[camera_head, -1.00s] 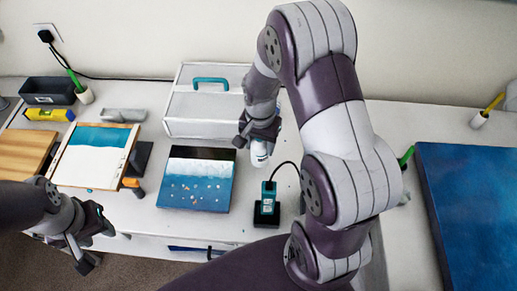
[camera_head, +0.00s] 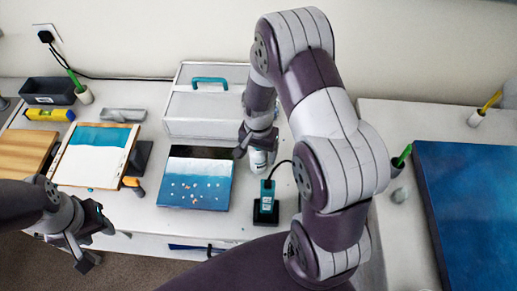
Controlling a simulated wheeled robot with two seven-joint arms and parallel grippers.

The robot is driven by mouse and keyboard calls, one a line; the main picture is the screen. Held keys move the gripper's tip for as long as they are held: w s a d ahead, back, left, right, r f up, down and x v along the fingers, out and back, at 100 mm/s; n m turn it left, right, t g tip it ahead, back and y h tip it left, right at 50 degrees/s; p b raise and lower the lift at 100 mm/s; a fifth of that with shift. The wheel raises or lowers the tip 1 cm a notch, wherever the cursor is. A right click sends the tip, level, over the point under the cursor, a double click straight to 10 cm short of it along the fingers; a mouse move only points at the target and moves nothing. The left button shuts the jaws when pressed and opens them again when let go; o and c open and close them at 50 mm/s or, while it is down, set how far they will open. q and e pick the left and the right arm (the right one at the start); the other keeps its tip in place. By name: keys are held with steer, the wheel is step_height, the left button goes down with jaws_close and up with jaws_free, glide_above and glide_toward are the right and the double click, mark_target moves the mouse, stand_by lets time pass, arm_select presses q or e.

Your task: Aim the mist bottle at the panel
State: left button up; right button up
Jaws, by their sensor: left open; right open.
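The panel (camera_head: 183,192), blue with a white wave band, a dark far edge and several small pebbles, lies on the bench in the middle. A small white bottle (camera_head: 258,162), apparently the mist bottle, shows just right of the panel's far right corner. My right gripper (camera_head: 250,146) is open at the bottle and hides its upper part. I cannot tell whether the fingers touch it. My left gripper (camera_head: 94,240) is open and empty, low at the left near the bench's front edge.
A teal device on a black stand (camera_head: 266,210) with a cable stands close right of the panel. A white case (camera_head: 205,105) with a teal handle is behind. A framed blue-white picture (camera_head: 92,165) lies left. A large blue panel (camera_head: 470,205) lies far right.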

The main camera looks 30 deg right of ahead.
step_height(320, 180, up, 12)
steer(key=shift+f+b, duration=0.15)
steer(key=shift+b, duration=0.8)
steer(key=s+a+n+t, duration=0.1)
steer(key=s+a+n, duration=0.4)
steer(key=s+n, duration=0.4)
steer(key=shift+a+f+n, duration=0.15)
steer(key=shift+f+n, duration=0.1)
steer(key=shift+n, duration=0.15)
